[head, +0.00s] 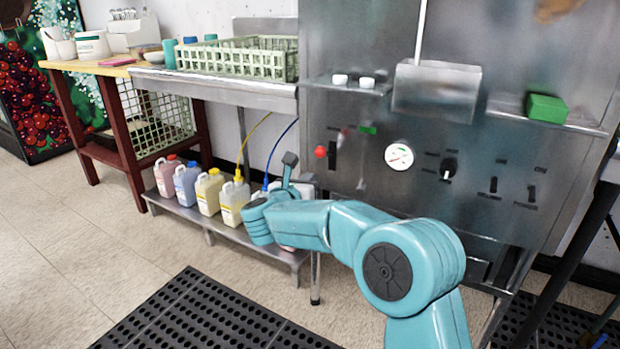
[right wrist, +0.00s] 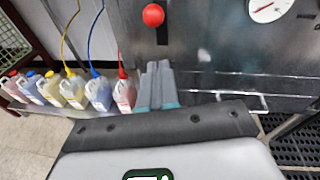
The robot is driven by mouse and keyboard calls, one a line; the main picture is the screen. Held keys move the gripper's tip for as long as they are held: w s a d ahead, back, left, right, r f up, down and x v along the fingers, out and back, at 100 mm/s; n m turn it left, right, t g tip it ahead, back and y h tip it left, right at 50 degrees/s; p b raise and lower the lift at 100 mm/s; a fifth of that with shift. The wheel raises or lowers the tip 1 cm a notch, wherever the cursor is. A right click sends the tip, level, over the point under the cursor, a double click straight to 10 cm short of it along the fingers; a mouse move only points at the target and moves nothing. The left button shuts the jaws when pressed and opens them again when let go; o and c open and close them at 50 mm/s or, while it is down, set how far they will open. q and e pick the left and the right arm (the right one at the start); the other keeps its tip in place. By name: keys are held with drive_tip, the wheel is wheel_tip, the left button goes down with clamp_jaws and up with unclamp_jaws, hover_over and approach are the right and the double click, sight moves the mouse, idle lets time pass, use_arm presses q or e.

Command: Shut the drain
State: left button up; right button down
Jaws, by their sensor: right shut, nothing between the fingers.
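A red ball knob (head: 320,152) stands out from the steel machine's front (head: 440,205), beside a dark upright slot (head: 332,155). The knob also shows at the top of the right wrist view (right wrist: 153,15). I cannot read which label belongs to the drain. My right gripper (head: 290,160) is shut and empty, below and left of the knob in the head view. In the right wrist view its closed fingers (right wrist: 158,68) point up toward the panel, below the knob and apart from it. My left gripper is not in view.
A white gauge (head: 399,156), a black dial (head: 448,168) and small switches (head: 493,185) sit right of the knob. Several jugs (head: 210,190) with hoses stand on a low shelf at left. A dish rack (head: 230,60) is above. A black mat (head: 215,315) covers the floor.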

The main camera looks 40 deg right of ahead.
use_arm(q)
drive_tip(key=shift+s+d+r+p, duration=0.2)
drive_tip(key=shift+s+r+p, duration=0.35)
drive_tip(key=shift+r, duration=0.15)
use_arm(e)
drive_tip(key=f+v, duration=0.1)
drive_tip(key=v, duration=0.6)
drive_tip(key=shift+s+a+r, duration=0.15)
drive_tip(key=shift+a+r, duration=0.1)
drive_tip(key=shift+r, duration=0.1)
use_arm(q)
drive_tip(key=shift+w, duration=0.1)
